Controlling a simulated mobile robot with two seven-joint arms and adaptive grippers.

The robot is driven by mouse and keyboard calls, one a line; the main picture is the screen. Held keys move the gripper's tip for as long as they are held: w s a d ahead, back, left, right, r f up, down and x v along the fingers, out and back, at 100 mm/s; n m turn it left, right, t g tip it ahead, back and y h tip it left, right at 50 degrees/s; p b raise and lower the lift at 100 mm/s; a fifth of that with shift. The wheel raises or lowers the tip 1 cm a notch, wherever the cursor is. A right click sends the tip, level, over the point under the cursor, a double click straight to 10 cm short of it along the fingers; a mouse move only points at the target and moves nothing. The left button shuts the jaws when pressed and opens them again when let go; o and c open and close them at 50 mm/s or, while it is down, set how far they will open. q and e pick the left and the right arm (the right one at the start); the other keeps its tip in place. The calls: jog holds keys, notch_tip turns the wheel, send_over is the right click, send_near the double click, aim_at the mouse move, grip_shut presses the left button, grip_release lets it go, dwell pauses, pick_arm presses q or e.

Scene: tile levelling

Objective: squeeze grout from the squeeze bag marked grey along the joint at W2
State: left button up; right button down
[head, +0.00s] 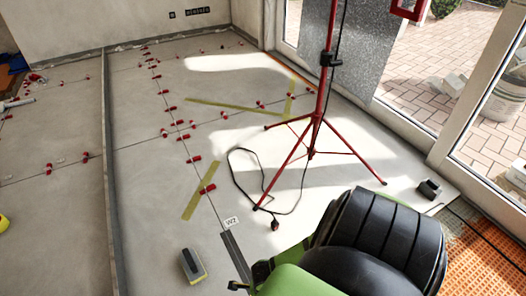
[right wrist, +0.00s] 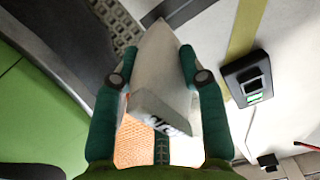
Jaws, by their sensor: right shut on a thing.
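My right gripper (right wrist: 160,62) shows in the right wrist view, its two teal fingers shut on the sides of a pale grey squeeze bag (right wrist: 158,75). Dark lettering shows on the bag's near end, but it is partly cut off and I cannot read it. In the head view the W2 label (head: 231,222) lies on the tiled floor beside the long joint (head: 213,207). The joint runs up and left between large grey tiles. The bag cannot be made out in the head view. My left gripper is in neither view.
A red tripod (head: 317,115) stands right of the joint, with a black cable (head: 262,180) on the floor. Red levelling clips (head: 194,159) line the joints. A yellow-edged float (head: 193,266) lies left of W2. Orange matting (head: 480,250) shows at right.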

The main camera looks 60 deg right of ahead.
jog(key=shift+s+a, duration=0.2)
jog(key=shift+s, duration=0.15)
jog(key=shift+s+a+p, duration=0.45)
jog(key=shift+s+p, duration=0.15)
jog(key=shift+s, duration=0.25)
jog(key=c, duration=1.6)
grip_release()
jog(key=shift+c, duration=1)
notch_tip(320, 180, up, 8)
jog(key=p, duration=0.8)
